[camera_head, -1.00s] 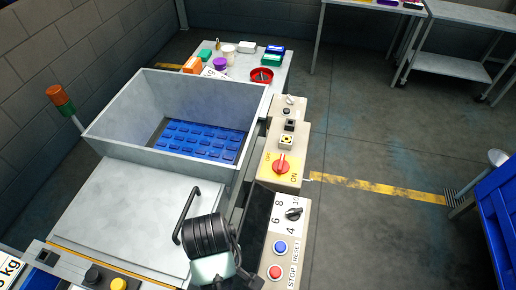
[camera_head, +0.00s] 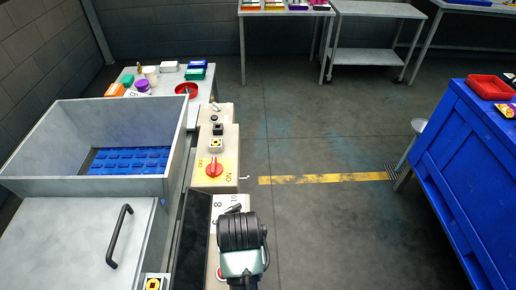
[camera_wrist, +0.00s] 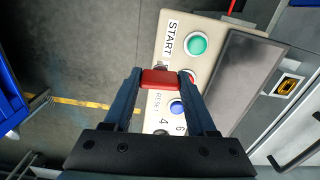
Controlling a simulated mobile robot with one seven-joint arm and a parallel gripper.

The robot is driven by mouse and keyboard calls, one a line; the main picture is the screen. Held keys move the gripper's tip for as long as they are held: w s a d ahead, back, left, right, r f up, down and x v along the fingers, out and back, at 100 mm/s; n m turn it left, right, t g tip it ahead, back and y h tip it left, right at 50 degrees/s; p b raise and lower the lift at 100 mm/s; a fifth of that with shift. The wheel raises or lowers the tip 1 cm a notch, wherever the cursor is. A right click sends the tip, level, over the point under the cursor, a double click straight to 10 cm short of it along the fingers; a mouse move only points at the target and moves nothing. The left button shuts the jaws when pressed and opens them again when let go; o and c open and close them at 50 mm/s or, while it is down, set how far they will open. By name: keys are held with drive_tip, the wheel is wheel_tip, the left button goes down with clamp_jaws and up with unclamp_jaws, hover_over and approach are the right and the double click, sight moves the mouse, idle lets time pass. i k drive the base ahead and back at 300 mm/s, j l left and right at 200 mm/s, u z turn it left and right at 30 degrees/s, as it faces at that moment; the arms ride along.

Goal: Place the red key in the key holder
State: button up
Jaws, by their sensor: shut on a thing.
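In the wrist view, my gripper (camera_wrist: 160,88) is shut on the red key (camera_wrist: 160,77), held crosswise between the fingertips. Only its red body shows clearly. It appears in front of the edge of a beige control panel (camera_wrist: 176,53), with grey floor to its left; contact with the panel cannot be told. In the head view my dark wrist covers the near part of the panel and the key is hidden. I cannot identify the key holder for certain. A small metal piece (camera_head: 245,177) sticks out from the panel's right side near the red rotary switch (camera_head: 214,168).
The panel carries a green START button (camera_wrist: 197,43), a blue RESET button (camera_wrist: 177,106) and a dark screen (camera_wrist: 232,72). A grey metal bin (camera_head: 60,115) stands left. Open floor (camera_head: 320,225) lies between.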

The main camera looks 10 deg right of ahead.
sight(218, 132)
drive_tip(key=i+j+z, duration=0.15)
drive_tip(key=i+z, duration=0.25)
drive_tip(key=i+j+z, duration=0.2)
drive_tip(key=z, duration=0.15)
drive_tip(key=i+j+z, duration=0.4)
drive_tip(key=i+j, duration=0.4)
drive_tip(key=j, duration=0.15)
drive_tip(key=i+j, duration=0.4)
drive_tip(key=j+z, duration=0.05)
drive_tip(key=j, duration=0.05)
